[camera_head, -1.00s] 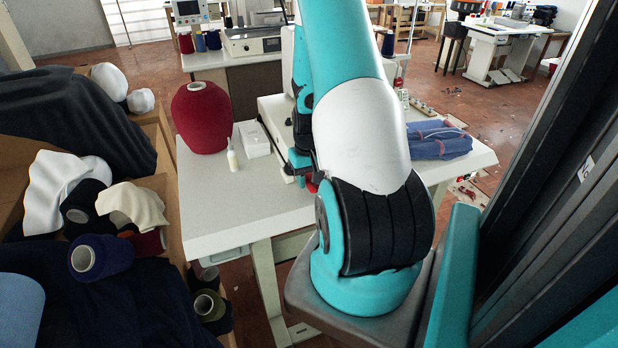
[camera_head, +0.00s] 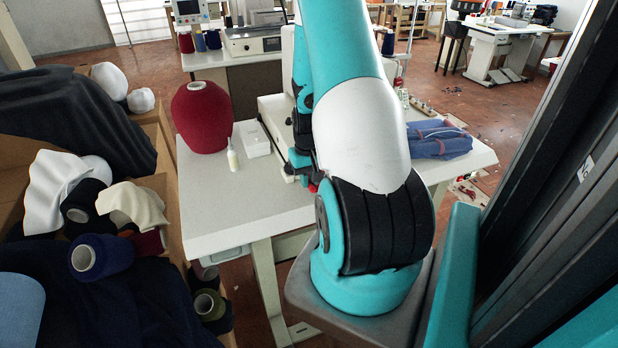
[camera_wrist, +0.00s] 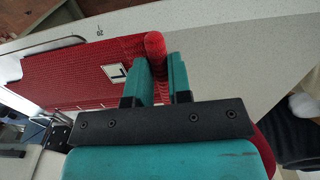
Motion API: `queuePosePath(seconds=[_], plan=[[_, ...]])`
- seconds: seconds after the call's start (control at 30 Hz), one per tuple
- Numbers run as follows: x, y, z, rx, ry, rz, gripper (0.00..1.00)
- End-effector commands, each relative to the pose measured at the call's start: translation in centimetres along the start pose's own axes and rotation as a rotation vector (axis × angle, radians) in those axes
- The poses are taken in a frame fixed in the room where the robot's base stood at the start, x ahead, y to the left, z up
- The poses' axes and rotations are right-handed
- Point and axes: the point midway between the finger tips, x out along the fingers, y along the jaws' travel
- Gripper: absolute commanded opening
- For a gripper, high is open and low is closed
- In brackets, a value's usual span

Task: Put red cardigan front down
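The red cardigan front (camera_wrist: 75,75) is a ribbed red knit piece with a small white label (camera_wrist: 116,72) bearing a dark mark. In the wrist view it lies along a white surface at the left. Its rolled edge (camera_wrist: 155,46) passes between the teal fingers of my gripper (camera_wrist: 160,72). The fingers have red knit between them with no clear gap, so my gripper looks shut on that edge. In the head view my arm hides most of the gripper and the piece; only a small red patch (camera_head: 313,187) shows below the wrist.
The white table (camera_head: 215,205) bears a large red yarn cone (camera_head: 200,117), a small white bottle (camera_head: 232,155), a white box (camera_head: 256,139) and folded blue knits (camera_head: 437,139). Boxes of cloth and yarn stand left. The table's front left is clear.

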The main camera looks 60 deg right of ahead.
Motion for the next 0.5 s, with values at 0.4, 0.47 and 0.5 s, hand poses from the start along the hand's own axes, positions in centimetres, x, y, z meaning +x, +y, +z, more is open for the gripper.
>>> queuePosePath(seconds=[0.4, 0.47, 0.5], plan=[[-0.01, 0.0, 0.0, 0.0, 0.0, 0.0, 0.03], [-0.03, 0.0, -0.01, 0.0, 0.0, 0.0, 0.03], [-0.07, 0.0, -0.01, 0.0, 0.0, 0.0, 0.03]])
